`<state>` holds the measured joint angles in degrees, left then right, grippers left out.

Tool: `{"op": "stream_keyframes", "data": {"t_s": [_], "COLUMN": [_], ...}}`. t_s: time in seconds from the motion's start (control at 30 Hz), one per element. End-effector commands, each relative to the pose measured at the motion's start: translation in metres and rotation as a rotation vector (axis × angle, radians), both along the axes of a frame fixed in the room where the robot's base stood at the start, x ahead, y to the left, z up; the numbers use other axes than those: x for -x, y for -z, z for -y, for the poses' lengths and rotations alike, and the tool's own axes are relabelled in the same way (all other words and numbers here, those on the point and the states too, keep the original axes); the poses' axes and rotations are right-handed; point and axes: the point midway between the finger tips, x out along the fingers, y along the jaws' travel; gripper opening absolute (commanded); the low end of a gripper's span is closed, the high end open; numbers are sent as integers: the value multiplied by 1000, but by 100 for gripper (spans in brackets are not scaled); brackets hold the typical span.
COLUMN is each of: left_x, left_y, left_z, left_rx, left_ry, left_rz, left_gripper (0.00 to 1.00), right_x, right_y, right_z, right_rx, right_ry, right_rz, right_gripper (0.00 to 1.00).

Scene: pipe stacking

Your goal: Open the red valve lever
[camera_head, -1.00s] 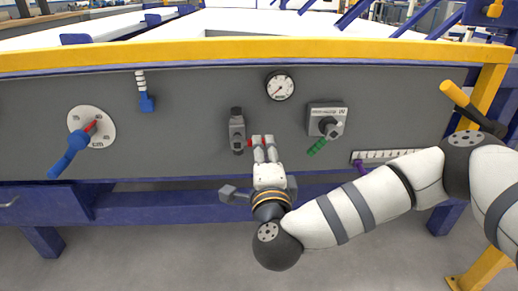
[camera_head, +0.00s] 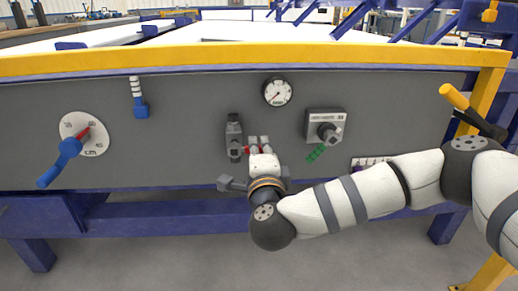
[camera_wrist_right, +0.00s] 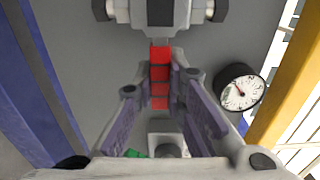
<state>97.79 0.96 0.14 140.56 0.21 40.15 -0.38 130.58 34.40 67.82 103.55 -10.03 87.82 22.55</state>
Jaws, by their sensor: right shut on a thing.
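The red valve lever (camera_head: 246,150) sticks out to the right from the grey valve (camera_head: 234,136) on the dark panel. My right gripper (camera_head: 259,144) is at the lever's free end, its fingers against the panel side and partly hiding the lever. In the right wrist view the segmented red lever (camera_wrist_right: 160,72) runs between the two fingers of my right gripper (camera_wrist_right: 160,92), which are closed on it. The valve body (camera_wrist_right: 160,12) is at the top of that view. My left gripper is not in view.
A pressure gauge (camera_head: 277,92) is above and right of the lever. A blue lever on a round dial (camera_head: 84,134) is far left. A yellow rail (camera_head: 200,58) tops the panel.

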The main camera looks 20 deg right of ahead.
Motion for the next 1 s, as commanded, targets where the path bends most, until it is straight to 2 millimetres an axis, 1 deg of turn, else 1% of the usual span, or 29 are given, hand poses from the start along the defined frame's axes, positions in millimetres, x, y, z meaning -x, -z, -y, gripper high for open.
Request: {"op": "stream_keyframes", "data": {"t_s": [0.17,0.37,0.5,0.7,1.0], "left_x": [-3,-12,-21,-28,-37], "left_y": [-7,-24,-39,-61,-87], "left_z": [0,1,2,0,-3], "left_rx": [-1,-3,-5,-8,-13], "left_ry": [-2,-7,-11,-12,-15], "left_rz": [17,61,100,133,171], "left_gripper": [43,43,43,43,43], "right_x": [0,1,0,-1,-4], "right_y": [-6,-18,-26,-35,-44], "right_z": [0,-2,-3,-7,-16], "right_rx": [39,157,276,460,733], "right_ry": [0,-1,-1,-1,-1], "right_rz": [-9,-38,-72,-124,-204], "right_gripper": [0,0,0,0,0]}}
